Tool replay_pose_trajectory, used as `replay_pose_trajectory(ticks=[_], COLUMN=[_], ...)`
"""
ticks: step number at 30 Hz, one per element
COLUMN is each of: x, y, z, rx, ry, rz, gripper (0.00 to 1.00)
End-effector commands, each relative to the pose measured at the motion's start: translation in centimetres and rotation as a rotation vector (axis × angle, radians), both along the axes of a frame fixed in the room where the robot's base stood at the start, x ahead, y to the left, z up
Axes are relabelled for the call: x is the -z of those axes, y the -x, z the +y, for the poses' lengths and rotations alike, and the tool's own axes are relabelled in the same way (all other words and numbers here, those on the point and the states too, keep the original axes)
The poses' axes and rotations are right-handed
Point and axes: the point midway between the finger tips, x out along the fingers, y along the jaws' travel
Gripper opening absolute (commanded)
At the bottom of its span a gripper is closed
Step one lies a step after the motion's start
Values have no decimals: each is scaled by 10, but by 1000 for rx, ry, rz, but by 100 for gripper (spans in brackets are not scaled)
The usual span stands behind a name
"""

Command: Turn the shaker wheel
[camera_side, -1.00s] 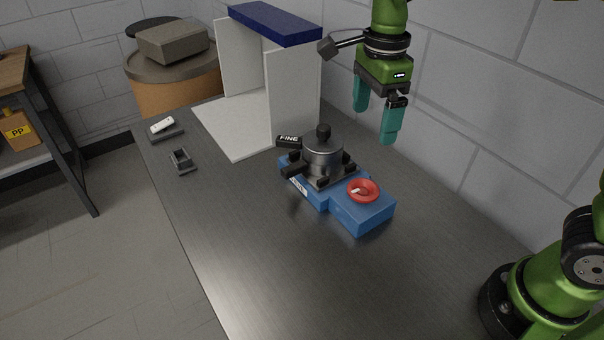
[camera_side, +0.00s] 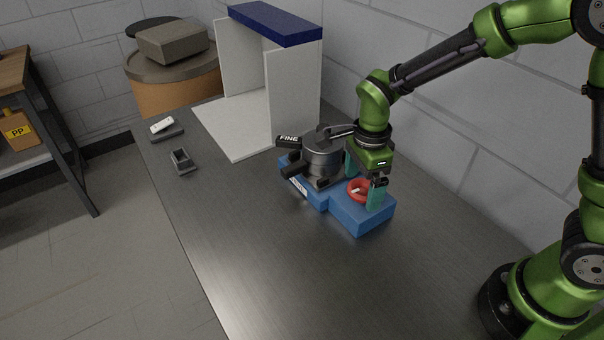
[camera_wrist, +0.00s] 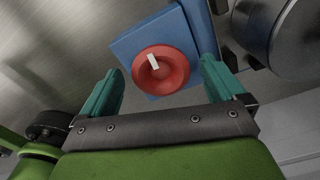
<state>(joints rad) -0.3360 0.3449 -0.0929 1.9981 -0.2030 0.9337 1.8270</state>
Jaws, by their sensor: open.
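The red shaker wheel (camera_side: 356,190) sits on top of the blue shaker base (camera_side: 352,215), with a white mark on its face. The wheel also shows in the wrist view (camera_wrist: 160,70), its white mark near upright. My gripper (camera_side: 363,190) is low over the wheel, with its teal fingers on either side of it. The wrist view shows the gripper (camera_wrist: 160,85) open, the wheel between and a little ahead of the fingertips. I see gaps at both sides and cannot tell if any finger touches. A grey metal pot (camera_side: 320,158) stands on the rear of the base.
A black handle marked FINE (camera_side: 289,140) juts from the pot's left. A white-walled booth with a blue top (camera_side: 275,24) stands behind. A small dark holder (camera_side: 181,161) and a white device on a dark stand (camera_side: 163,126) sit at the left. The front table is clear.

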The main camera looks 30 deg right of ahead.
Motion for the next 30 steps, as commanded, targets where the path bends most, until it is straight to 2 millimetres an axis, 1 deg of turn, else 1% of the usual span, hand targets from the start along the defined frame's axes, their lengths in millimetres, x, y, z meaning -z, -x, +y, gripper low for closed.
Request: replay_pose_trajectory(ticks=[8,18,19,26,30], x=[1,1,1,0,0], y=[0,0,0,0,0], z=[0,0,0,0,0], rx=[0,-1,-1,-20,-68], ry=[0,0,0,0,0], rz=[0,0,0,0,0], gripper=[96,44,40,40,40])
